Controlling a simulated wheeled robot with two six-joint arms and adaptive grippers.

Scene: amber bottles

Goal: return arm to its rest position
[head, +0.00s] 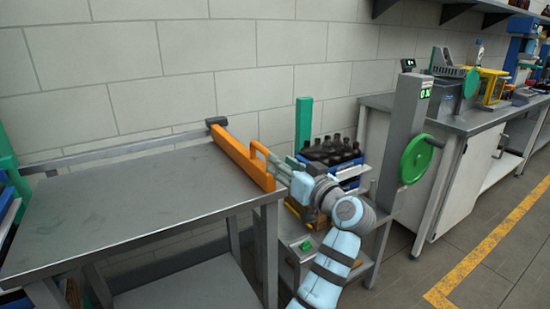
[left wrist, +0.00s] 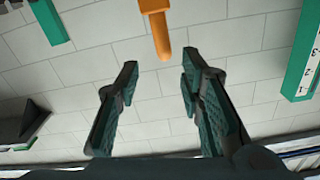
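My left arm comes up from the bottom of the head view, and its gripper (head: 281,170) is beside the orange bar at the right end of the steel table. In the left wrist view the two dark green fingers (left wrist: 159,68) are spread wide with nothing between them. The tip of an orange handle (left wrist: 158,28) shows beyond the fingertips, apart from them. The handle belongs to the long orange bar (head: 240,156) in the head view. My right gripper is in neither view.
The steel table (head: 120,210) has a bare top. Dark bottles (head: 330,148) stand in a blue crate behind my arm. A grey post with a green wheel (head: 416,159) is to the right. A bench with equipment (head: 470,118) stands farther right, with open floor in front.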

